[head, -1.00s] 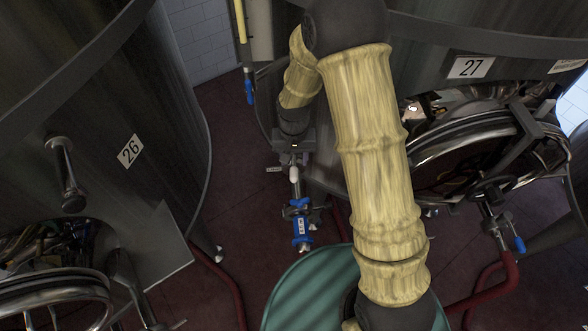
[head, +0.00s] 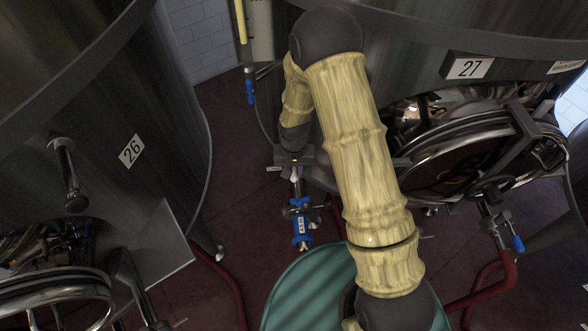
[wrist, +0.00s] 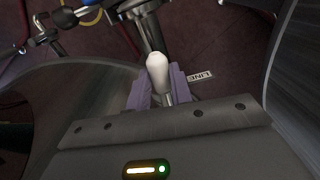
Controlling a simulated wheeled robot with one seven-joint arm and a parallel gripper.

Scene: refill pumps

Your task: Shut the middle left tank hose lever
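The white-tipped hose lever (head: 295,174) is on the valve at the foot of the tank marked 27, near the middle of the head view. Its pale grip also shows in the wrist view (wrist: 157,72), pointing toward my gripper. My gripper (wrist: 160,88) has its two purple fingers on either side of the lever. I cannot tell whether they press on it. In the head view my gripper (head: 294,158) is just above the lever, with its fingertips too small to make out. The blue-banded valve body (head: 301,228) is below the lever.
Tank 26 (head: 130,150) stands at left and tank 27 (head: 470,68) at right. A green ribbed drum (head: 305,290) stands below my arm. Other blue-handled levers are at the upper left (head: 250,92) and right (head: 518,243). Red hoses run along the dark red floor.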

